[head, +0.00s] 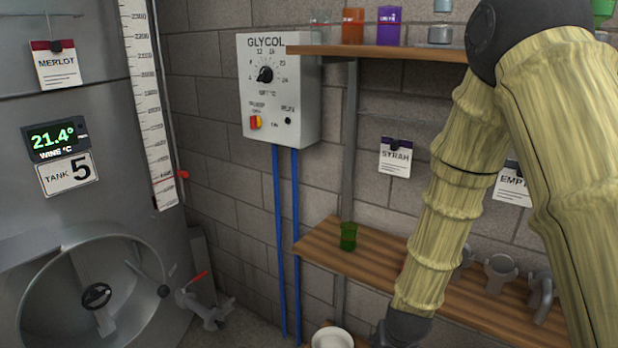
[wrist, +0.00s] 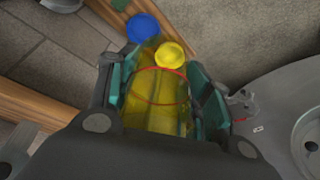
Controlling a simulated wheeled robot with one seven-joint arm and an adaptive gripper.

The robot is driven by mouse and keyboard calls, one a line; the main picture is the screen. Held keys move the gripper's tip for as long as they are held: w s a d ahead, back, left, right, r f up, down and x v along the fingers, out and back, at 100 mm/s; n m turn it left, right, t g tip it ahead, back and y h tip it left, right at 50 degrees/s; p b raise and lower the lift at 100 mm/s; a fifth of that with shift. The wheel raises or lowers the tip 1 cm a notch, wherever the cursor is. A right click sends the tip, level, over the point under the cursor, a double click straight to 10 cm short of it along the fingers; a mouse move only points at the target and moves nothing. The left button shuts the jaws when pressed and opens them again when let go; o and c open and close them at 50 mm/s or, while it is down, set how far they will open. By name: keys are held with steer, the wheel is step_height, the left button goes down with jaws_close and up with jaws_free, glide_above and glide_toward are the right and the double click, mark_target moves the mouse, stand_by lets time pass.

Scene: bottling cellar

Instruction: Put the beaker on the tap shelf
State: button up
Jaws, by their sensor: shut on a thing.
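In the wrist view my gripper (wrist: 163,82) is shut on a see-through yellow vessel (wrist: 150,117) with a thin red ring around it. It looks like a beaker, held between the teal finger pads. In the head view only my dark wrist (head: 402,328) shows at the bottom edge; the fingers and the held vessel are out of that picture. A lower wooden shelf (head: 385,268) on the wall bears a green beaker (head: 348,237) near its left end and grey metal fittings (head: 500,270) that look like taps at the right.
An upper shelf (head: 390,52) holds orange (head: 353,26) and purple (head: 389,26) vessels. A white round container (head: 332,337) stands below. The glycol box (head: 279,88) and tank (head: 60,150) are left. Blue (wrist: 143,28) and yellow (wrist: 170,55) discs show beyond my fingers. Lower shelf's middle is partly hidden.

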step_height(320, 180, down, 6)
steer(key=s+a, duration=0.1)
steer(key=shift+s+a+n, duration=0.3)
steer(key=shift+s, duration=0.1)
